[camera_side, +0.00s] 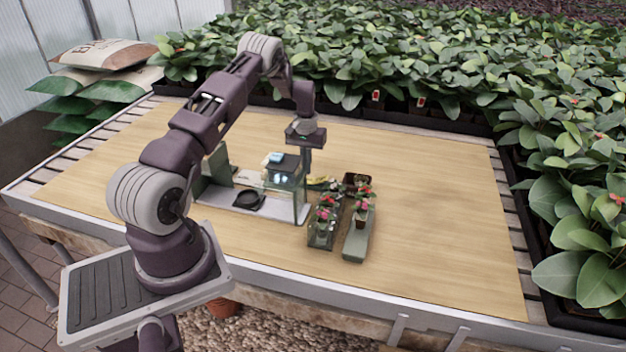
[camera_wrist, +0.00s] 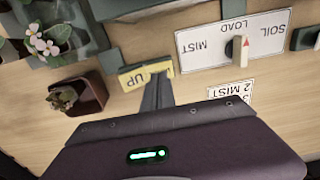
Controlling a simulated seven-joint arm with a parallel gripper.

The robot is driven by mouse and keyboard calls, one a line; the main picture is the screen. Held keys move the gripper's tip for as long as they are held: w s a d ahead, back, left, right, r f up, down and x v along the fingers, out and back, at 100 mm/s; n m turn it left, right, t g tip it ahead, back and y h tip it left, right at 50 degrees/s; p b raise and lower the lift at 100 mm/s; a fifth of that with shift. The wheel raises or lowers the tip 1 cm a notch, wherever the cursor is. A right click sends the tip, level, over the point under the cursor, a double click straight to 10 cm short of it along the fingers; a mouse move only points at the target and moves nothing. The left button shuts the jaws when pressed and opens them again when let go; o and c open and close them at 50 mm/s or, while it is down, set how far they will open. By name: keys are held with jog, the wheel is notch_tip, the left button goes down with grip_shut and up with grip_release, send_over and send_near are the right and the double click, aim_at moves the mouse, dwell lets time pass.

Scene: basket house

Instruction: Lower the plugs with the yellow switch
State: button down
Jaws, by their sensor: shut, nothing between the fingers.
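The yellow switch (camera_wrist: 133,78), marked "UP" with the lettering inverted, shows in the wrist view. It is a small yellow patch (camera_side: 323,182) in the side view. My gripper (camera_wrist: 157,88) is shut and empty, with its dark fingers right at the switch's right part. I cannot tell if they touch it. In the side view my gripper (camera_side: 308,168) points down beside the glass-sided station (camera_side: 283,180). I cannot make out the plugs with certainty; a dark block with blue-lit parts shows at the station's top.
A white panel (camera_wrist: 210,40) reading "SOIL", "LOAD" and "MIST" carries a knob (camera_wrist: 238,52). A small brown pot (camera_wrist: 92,92) stands left of the fingers. Flower trays (camera_side: 357,240) stand right of the station. The wooden table (camera_side: 440,210) is clear at right.

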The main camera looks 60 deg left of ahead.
jog(key=shift+r, duration=2.7)
jog(key=s+d+r+m+t, duration=0.3)
jog(key=d+r+m, duration=0.1)
jog(key=d+r, duration=1.95)
jog(key=s+d+r+m+t, duration=0.1)
jog(key=s+d+r+m, duration=0.1)
jog(key=s+d+r, duration=0.55)
jog(key=s+d+f+m, duration=0.1)
jog(key=s+d, duration=0.2)
jog(key=s, duration=0.5)
jog(key=s+d+f+m+t, duration=0.1)
jog(key=s+d+f+m, duration=0.1)
jog(key=s, duration=0.5)
jog(key=shift+s+d+f+t, duration=0.3)
jog(key=shift+s+d, duration=0.05)
jog(key=shift+d, duration=0.2)
